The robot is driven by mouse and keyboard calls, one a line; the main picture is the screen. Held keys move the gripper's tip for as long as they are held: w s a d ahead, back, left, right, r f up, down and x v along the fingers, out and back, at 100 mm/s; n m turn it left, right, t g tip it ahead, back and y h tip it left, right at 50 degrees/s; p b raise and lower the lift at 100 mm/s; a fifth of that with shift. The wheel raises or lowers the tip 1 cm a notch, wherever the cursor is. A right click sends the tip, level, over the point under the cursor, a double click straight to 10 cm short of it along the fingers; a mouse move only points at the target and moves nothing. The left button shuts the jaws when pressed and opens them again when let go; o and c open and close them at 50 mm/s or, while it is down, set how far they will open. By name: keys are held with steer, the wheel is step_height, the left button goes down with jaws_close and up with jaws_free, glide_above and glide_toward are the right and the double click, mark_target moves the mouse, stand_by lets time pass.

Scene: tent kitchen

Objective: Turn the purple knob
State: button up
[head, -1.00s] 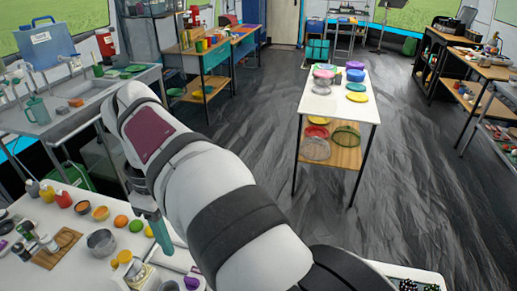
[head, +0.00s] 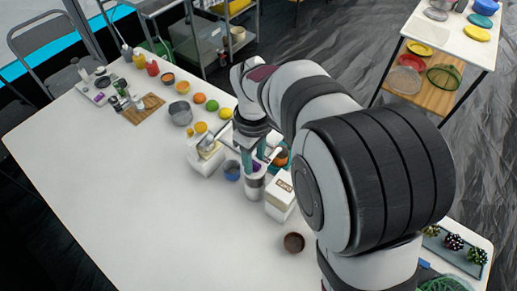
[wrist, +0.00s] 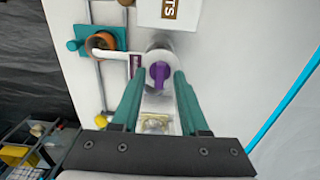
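The purple knob (wrist: 160,72) shows in the wrist view on top of a pale round device (wrist: 152,57), between my fingertips. In the head view a small bit of the purple knob (head: 256,167) shows above the device's pale cylinder (head: 255,188), partly behind my fingers. My gripper (wrist: 160,78) is open, with one teal finger on each side of the knob. It also shows in the head view (head: 252,163), pointing down at the device. Small gaps seem to lie between the fingers and the knob; I cannot tell whether either touches.
A white labelled box (head: 280,198) stands right beside the device. Several fruits and bowls lie behind. The table's left part is clear.

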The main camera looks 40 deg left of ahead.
jaws_close()
steer(key=shift+m, duration=0.3)
steer(key=m, duration=0.3)
steer(key=shift+m, duration=0.3)
steer(key=m, duration=0.4)
steer(key=shift+m, duration=0.3)
steer(key=m, duration=0.4)
steer(key=shift+m, duration=2.4)
steer(key=shift+o, duration=0.4)
jaws_free()
